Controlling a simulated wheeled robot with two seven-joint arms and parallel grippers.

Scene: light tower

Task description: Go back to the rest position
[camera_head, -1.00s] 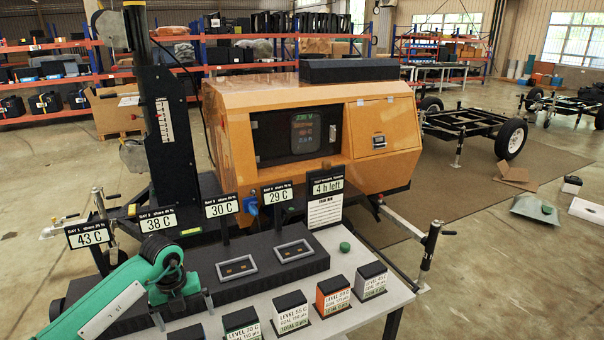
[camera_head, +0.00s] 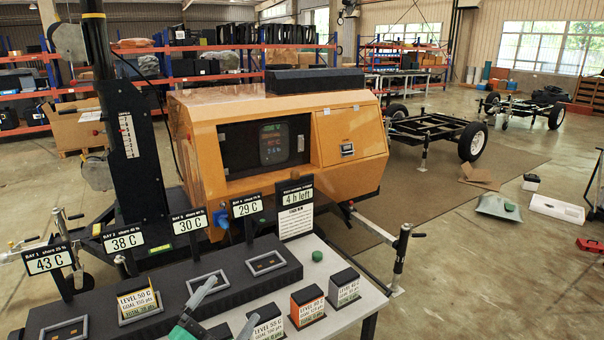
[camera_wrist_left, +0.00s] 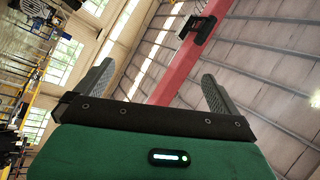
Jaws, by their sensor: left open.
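My left gripper (camera_head: 228,303) is at the bottom of the head view, with its green body and grey fingers. It is open, in front of the row of bays. In the left wrist view its two fingers (camera_wrist_left: 155,75) stand apart with nothing between them, and the roof shows beyond. My right gripper is not in view.
Three labelled blocks stand on the pale table: one at the gripper's right (camera_head: 265,322), an orange one (camera_head: 307,305) and a grey one (camera_head: 344,288). The third bay (camera_head: 207,280) and fourth bay (camera_head: 267,262) are empty. An orange generator trailer (camera_head: 345,140) stands behind.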

